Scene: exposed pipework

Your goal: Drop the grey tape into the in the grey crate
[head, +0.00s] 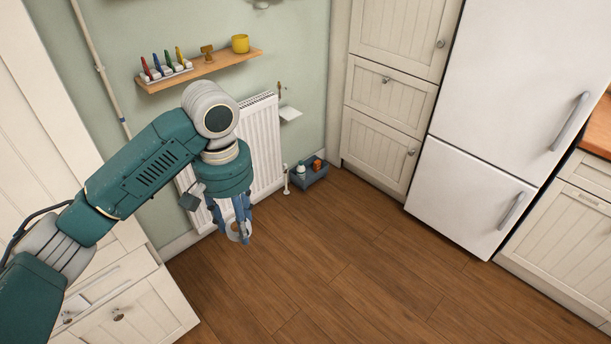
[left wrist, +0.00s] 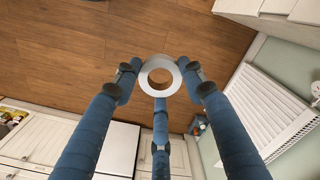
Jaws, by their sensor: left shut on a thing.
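The grey tape (left wrist: 160,61) is a pale ring held between the fingertips of my left gripper (head: 238,232). In the left wrist view the fingers close around it from the sides and from below. In the head view the tape (head: 231,236) hangs at the fingertips, in the air above the wooden floor. The grey crate (head: 313,179) stands on the floor by the wall, to the right of the gripper and apart from it. It holds a white bottle and an orange item. A small part of it seems to show in the left wrist view, behind a finger. My right gripper is not in view.
A white radiator (head: 262,135) is on the wall behind my left arm. A wooden shelf (head: 215,66) with colored tools and a yellow mug (head: 240,44) is above it. Cream drawers (head: 385,110) and a white fridge (head: 480,130) stand at the right. The wooden floor (head: 350,260) is clear.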

